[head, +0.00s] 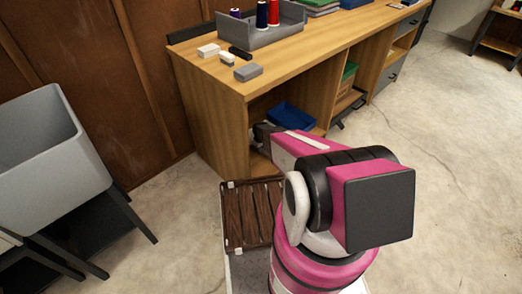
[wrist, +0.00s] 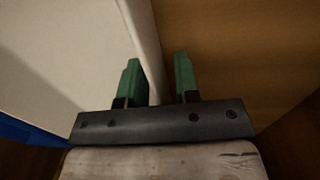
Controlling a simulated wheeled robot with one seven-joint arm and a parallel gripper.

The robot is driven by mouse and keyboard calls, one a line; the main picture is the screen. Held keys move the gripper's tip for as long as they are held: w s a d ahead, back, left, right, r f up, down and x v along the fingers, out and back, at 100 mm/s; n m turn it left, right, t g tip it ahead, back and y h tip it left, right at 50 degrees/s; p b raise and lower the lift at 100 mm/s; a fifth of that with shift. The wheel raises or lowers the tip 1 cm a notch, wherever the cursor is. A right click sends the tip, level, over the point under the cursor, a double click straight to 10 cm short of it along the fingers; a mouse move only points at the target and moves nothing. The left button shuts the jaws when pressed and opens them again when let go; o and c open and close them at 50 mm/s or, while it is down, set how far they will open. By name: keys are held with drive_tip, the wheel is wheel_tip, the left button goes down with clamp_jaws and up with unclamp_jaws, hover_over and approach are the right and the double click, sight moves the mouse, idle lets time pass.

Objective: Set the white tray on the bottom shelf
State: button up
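My gripper (wrist: 157,62) shows in the wrist view with its two green fingers apart. A large off-white surface, likely the white tray (wrist: 65,55), fills the upper left of that view. Its pale edge runs down between the fingers, with a gap to the right finger. I cannot tell whether the fingers touch it. In the head view my arm reaches into the left lower opening of the wooden desk, and the fingers are hidden. The tray cannot be made out there. A bit of the bottom shelf (head: 258,162) shows below my gripper.
A blue bin (head: 291,117) stands in the same opening, right of my gripper. A grey tub (head: 45,145) stands at left.

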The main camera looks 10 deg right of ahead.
wheel_tip(320, 180, up, 12)
drive_tip(key=shift+s+a+r, duration=0.15)
drive_tip(key=shift+s+a, duration=0.05)
drive_tip(key=shift+a, duration=0.1)
idle(0.6)
